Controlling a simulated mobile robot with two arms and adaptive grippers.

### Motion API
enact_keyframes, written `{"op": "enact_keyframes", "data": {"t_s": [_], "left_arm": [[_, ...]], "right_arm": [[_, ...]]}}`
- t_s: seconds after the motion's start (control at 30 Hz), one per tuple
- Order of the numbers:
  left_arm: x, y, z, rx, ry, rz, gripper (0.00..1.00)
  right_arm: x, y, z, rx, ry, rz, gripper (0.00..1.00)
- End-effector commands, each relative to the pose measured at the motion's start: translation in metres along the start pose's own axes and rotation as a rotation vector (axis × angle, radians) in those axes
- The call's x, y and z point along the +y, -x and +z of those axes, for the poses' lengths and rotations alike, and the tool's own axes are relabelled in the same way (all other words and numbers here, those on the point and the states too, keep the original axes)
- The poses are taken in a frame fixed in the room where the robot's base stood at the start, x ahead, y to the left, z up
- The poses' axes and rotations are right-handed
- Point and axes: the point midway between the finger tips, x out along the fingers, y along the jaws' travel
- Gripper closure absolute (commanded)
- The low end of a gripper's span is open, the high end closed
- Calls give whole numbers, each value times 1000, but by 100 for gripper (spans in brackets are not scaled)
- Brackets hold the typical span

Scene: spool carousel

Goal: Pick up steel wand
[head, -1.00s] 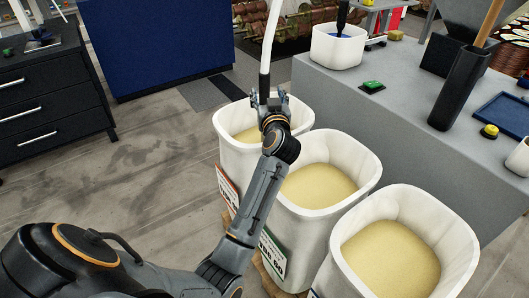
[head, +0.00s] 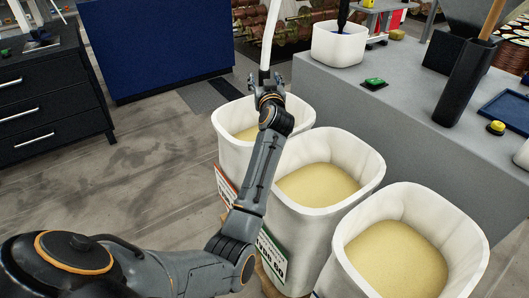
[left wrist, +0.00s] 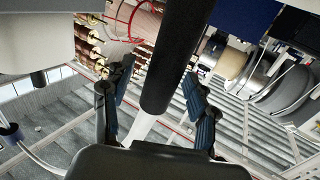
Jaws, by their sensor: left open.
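The steel wand (head: 264,74) shows as a dark tube with a pale hose (head: 271,35) running up from it, at the far bin in the head view. In the left wrist view the dark tube (left wrist: 175,55) passes between my fingers, with a white length below it. My left gripper (head: 268,87) is open, with one finger on each side of the tube in the left wrist view (left wrist: 157,85). I cannot tell whether either finger touches it. My arm hides the wand's lower part in the head view. My right gripper is not in view.
Three white bins of yellowish grain stand in a row: far (head: 225,140), middle (head: 345,195) and near (head: 470,240). A grey counter (head: 410,110) lies right of them, with a white tub (head: 338,50) and a black holder (head: 466,85). Floor on the left is clear.

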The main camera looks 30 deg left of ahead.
Motion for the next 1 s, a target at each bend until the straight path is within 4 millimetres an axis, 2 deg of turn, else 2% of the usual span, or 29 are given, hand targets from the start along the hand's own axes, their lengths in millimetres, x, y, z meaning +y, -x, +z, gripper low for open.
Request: {"op": "enact_keyframes", "data": {"t_s": [0.13,0.17,0.43,1.0], "left_arm": [[0,0,-1,1,0,0,42],[0,0,-1,1,0,0,46],[0,0,-1,1,0,0,100],[0,0,-10,7,1,1,100]], "right_arm": [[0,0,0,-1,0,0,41],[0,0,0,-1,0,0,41],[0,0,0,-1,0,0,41],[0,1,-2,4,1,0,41]]}}
